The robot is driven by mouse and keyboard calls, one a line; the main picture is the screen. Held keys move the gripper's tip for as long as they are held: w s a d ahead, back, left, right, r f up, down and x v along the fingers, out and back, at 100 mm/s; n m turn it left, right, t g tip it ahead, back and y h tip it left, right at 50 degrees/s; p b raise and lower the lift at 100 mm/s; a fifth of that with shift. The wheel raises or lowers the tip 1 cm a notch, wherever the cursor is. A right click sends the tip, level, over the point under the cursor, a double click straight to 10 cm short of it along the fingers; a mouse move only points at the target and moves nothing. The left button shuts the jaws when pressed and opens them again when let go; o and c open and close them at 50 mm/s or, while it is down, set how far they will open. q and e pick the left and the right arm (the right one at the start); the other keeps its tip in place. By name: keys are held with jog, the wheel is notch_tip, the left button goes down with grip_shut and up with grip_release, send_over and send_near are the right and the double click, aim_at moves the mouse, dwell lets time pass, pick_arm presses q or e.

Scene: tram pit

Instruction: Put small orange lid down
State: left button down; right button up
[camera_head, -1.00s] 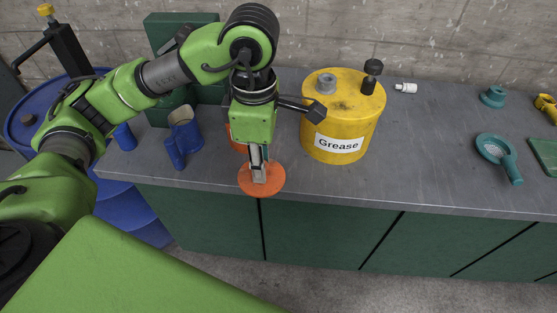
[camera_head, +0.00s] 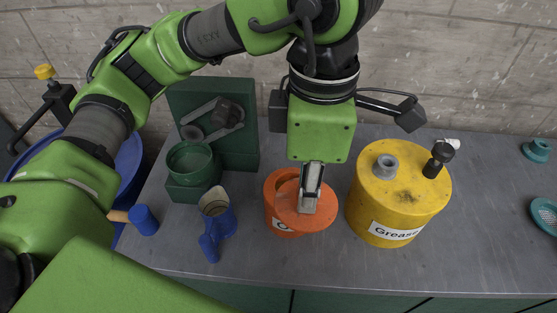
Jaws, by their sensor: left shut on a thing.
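My left gripper (camera_head: 309,206) is shut on the small orange lid (camera_head: 325,216), a flat round disc. The lid overlaps the right part of an orange can (camera_head: 274,212) on the grey bench. The left part of the can's open top shows beside the lid. I cannot tell whether the lid touches the can or hangs above it. The lid and gripper hide much of the can and part of its white label. My right gripper is not in view.
A yellow Grease can (camera_head: 375,215) stands close on the right, with a dark knob on top. Bare bench (camera_head: 480,230) shows on the right and along the front.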

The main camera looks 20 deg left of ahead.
pick_arm(q)
jog(key=w, duration=0.1)
jog(key=w+a+f+p, duration=0.1)
jog(key=w, duration=0.1)
jog(key=shift+a+f, duration=0.1)
jog(key=w+a+f+p, duration=0.1)
jog(key=w+f+p, duration=0.1)
jog(key=f, duration=0.1)
jog(key=w+a+f+p, duration=0.1)
jog(key=w+a+f, duration=0.1)
jog(key=w+f, duration=0.1)
jog(key=w+a+f+p, duration=0.1)
jog(key=w+f+p, duration=0.1)
jog(key=f, duration=0.3)
jog(key=shift+w+a+f+p, duration=0.15)
jog(key=shift+w+a+p, duration=0.2)
jog(key=shift+w, duration=0.25)
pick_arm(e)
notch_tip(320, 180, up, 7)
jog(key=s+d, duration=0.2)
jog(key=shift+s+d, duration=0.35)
pick_arm(q)
jog(key=shift+d, duration=0.1)
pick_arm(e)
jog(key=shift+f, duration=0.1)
